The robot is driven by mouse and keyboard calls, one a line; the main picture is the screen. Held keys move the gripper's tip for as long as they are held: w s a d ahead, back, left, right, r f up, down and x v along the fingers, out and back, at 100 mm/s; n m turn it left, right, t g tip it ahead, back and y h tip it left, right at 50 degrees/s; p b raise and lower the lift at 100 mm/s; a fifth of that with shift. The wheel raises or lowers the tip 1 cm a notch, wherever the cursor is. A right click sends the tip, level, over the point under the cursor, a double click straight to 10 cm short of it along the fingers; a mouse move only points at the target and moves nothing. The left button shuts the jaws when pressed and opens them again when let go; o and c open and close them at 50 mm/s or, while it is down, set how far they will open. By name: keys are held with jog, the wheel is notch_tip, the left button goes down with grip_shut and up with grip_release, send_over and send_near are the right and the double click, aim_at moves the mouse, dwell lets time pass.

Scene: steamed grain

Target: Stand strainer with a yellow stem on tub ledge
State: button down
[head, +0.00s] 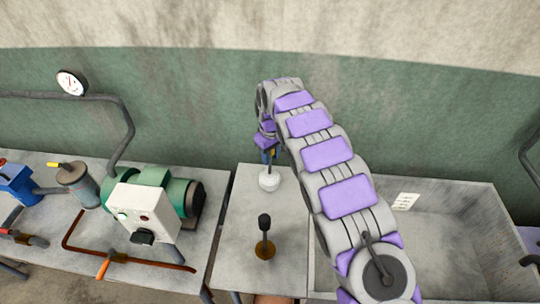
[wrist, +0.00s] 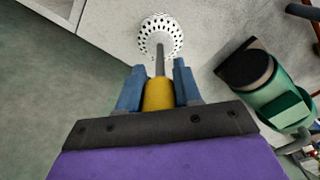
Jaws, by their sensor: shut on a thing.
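The strainer has a white perforated head (wrist: 160,37), a thin grey rod and a yellow stem (wrist: 158,95). My gripper (wrist: 157,92) is shut on the yellow stem, with one blue finger on each side. In the head view, my gripper (head: 269,154) is above the back part of the grey ledge (head: 235,215), beside the tub (head: 455,215). The white strainer head (head: 269,181) hangs below it, over the ledge. I cannot tell whether the head touches the surface. My arm hides part of the tub's left side.
A black-handled tool (head: 264,222) with a brown round base stands on the ledge's front half. A green motor (head: 150,180) with a white switch box (head: 143,212) and pipes is on the left table. The green wall (head: 200,135) is close behind. The tub's visible floor is clear.

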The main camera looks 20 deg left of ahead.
jog(key=shift+d, duration=0.3)
jog(key=c, duration=1.2)
grip_release()
jog(key=o, duration=0.4)
jog(key=shift+a, duration=0.2)
notch_tip(320, 180, up, 12)
jog(key=shift+d+f+p, duration=0.15)
jog(key=shift+p, duration=0.6)
jog(key=shift+r, duration=0.2)
